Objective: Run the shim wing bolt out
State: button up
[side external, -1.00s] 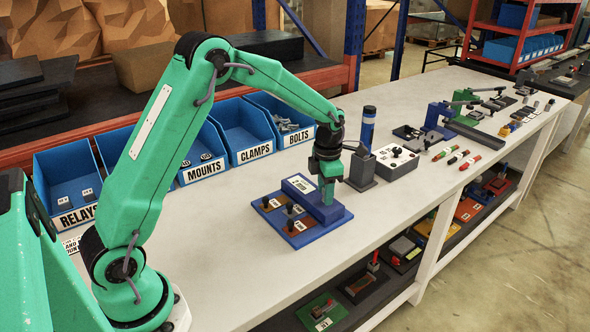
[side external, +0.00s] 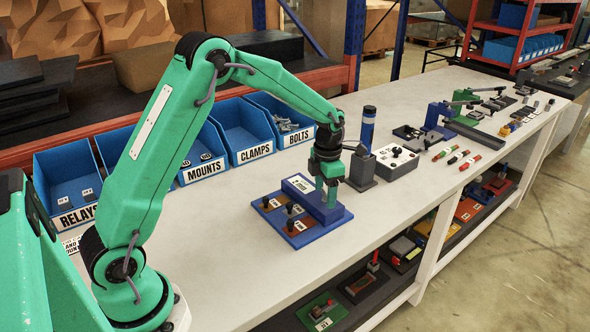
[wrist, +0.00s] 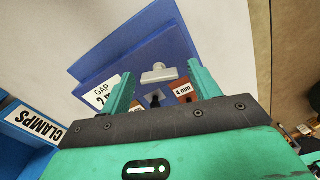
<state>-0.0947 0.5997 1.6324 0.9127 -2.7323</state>
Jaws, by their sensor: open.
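A light grey wing bolt (wrist: 159,74) shows in the wrist view, with its flat bar lying across the picture between my fingertips. My gripper (wrist: 164,84) is open around it, with a finger apart on each side. In the side view my gripper (side external: 326,190) points down at the raised blue block of the blue fixture (side external: 338,218). The bolt is hidden there. A brown shim marked 4 mm (wrist: 183,91) and a black knob (wrist: 154,101) lie just below the bolt in the wrist view. A white GAP label (wrist: 103,95) is partly covered by a finger.
Blue bins, among them the clamps bin (side external: 240,130), line the back of the bench. A dark post with a blue top (side external: 366,150) and a white control box (side external: 394,162) stand close to the right of my gripper.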

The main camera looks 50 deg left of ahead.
aim_at(325, 192)
jog(key=shift+r, duration=0.15)
jog(key=shift+r, duration=3.8)
jog(key=s+d+r+m+t, duration=0.3)
jog(key=s+r+m, duration=0.8)
jog(key=m, duration=0.4)
jog(key=s+d+m+t, duration=0.1)
jog(key=s+m+t, duration=0.1)
jog(key=s+m, duration=1.4)
jog(key=shift+s+d+f+m+t, duration=0.25)
jog(key=shift+d+f+m+t, duration=0.1)
jog(key=shift+m, duration=0.35)
